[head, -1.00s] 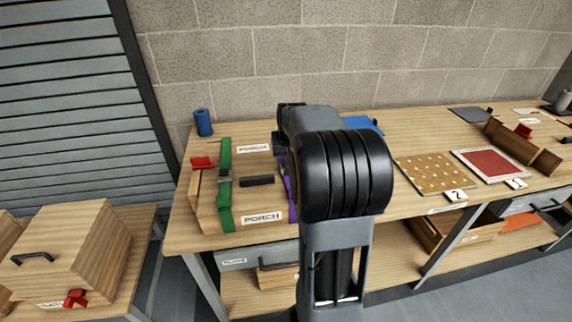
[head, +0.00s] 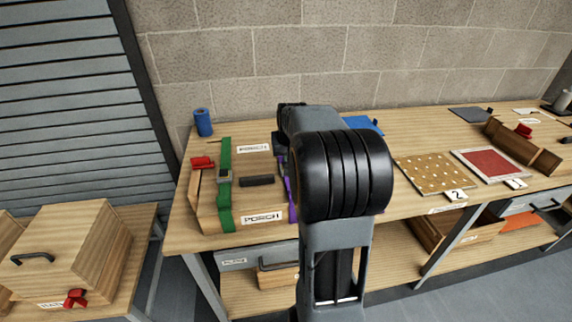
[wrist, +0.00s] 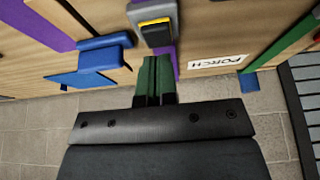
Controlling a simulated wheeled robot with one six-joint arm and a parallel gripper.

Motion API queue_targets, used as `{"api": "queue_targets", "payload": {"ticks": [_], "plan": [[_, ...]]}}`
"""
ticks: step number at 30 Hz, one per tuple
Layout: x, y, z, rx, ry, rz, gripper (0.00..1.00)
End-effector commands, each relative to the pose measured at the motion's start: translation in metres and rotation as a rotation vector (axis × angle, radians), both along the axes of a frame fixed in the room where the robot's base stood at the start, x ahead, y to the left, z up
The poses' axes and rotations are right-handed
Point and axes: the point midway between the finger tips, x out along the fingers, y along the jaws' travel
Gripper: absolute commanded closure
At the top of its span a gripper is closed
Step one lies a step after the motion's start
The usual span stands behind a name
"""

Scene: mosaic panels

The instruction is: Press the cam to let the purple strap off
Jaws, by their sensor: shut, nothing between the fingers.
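The wooden crate (head: 206,219) stands at the left of the bench with PORCH labels. The purple strap (head: 292,201) crosses its right part, largely hidden behind my arm in the head view. In the wrist view a grey cam buckle (wrist: 154,31) with a yellow stripe sits on the purple strap (wrist: 168,63). My gripper (wrist: 156,62) is shut and empty, its green-toned fingertips just below the buckle in the picture. I cannot tell whether they touch it. In the head view my gripper is hidden behind the arm.
A green strap (head: 225,216) with its own buckle (head: 224,176) crosses the crate's left part. A dark handle (head: 257,180) lies between the straps. A blue roll (head: 203,122) stands behind. A polka-dot panel (head: 432,172) and a red panel (head: 492,164) lie right of my arm.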

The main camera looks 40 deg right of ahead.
Motion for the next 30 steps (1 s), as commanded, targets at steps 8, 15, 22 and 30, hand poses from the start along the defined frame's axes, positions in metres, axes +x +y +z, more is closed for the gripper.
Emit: {"api": "queue_targets", "payload": {"ticks": [8, 15, 22, 30], "plan": [[0.0, 0.0, -0.004, 0.0, 0.0, 0.0, 1.0], [0.0, 0.0, -0.009, 0.0, 0.0, 0.0, 1.0], [0.0, 0.0, -0.014, 0.0, 0.0, 0.0, 1.0], [0.0, 0.0, -0.019, 0.0, 0.0, 0.0, 1.0]]}}
